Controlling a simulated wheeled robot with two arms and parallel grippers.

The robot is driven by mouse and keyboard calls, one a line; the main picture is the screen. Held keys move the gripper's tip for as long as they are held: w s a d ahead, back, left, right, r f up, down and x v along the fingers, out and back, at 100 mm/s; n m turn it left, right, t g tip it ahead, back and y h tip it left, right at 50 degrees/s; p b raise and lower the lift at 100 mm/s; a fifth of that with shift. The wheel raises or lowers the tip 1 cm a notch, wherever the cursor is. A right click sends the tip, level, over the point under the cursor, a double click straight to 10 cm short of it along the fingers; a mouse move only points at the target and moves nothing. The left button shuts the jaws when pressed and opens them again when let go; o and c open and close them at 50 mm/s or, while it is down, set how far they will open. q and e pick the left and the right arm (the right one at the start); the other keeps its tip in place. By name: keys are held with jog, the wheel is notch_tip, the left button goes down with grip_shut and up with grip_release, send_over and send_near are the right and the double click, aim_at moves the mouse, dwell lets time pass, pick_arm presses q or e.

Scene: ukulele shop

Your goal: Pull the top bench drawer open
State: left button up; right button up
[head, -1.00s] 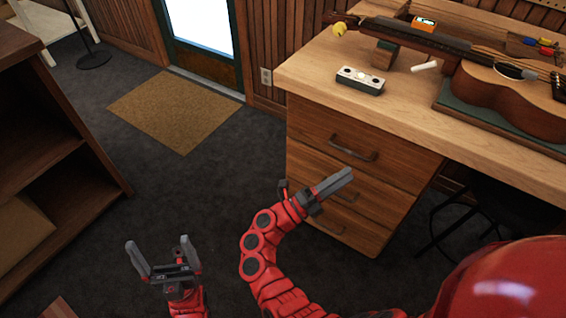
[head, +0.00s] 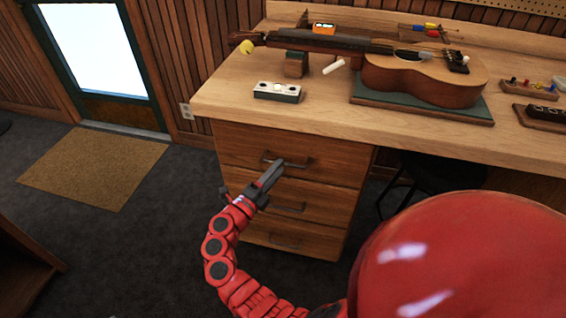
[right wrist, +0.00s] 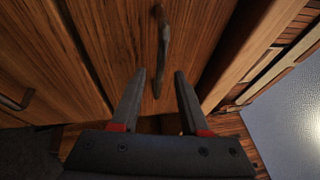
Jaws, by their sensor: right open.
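The top bench drawer (head: 330,164) is the uppermost of the wooden drawers under the bench and looks shut. Its dark bar handle (head: 288,161) runs across its front, and it also shows in the right wrist view (right wrist: 162,55). My right gripper (head: 272,172) is just in front of the drawer, by the handle. In the right wrist view its two fingers (right wrist: 160,85) are open and empty, with the near end of the handle lined up between the tips. I cannot tell whether the tips reach around it. My left gripper is out of view.
The workbench (head: 230,98) carries a ukulele (head: 420,78) on a green mat, a small white-topped box (head: 277,92) and several small tools. A black stool (head: 440,172) stands under the bench at the right. Dark floor is clear left of the drawers, near a doormat (head: 92,168).

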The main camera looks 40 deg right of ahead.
jog(key=shift+x, duration=1.7)
jog(key=shift+c, duration=0.2)
grip_shut()
jog(key=shift+f, duration=0.1)
